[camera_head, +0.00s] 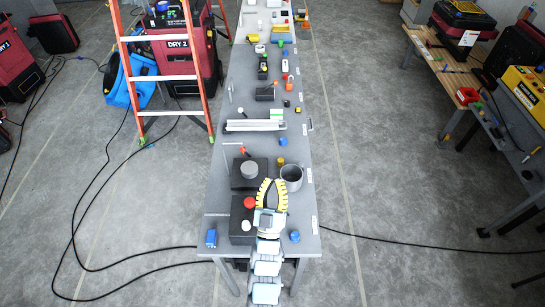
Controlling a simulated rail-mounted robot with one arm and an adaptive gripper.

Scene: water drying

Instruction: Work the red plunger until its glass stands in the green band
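A round red knob (250,202), which looks like the plunger, sits on a dark box (242,228) near the front end of the long grey bench. My gripper (273,181) has yellow and black fingers. They point away along the bench, just right of the red knob, with a gap between the tips. The gripper appears empty; its height above the bench is hard to judge. My arm and gripper cover the right side of the dark box. The plunger's glass and a green band cannot be made out at this size.
A dark box with a grey round top (249,170) stands just behind. A grey mug (292,176) is close to the right finger. Blue items (211,238) lie at the front corners. Further back are a white tray (255,125) and small items. An orange ladder (166,70) stands left.

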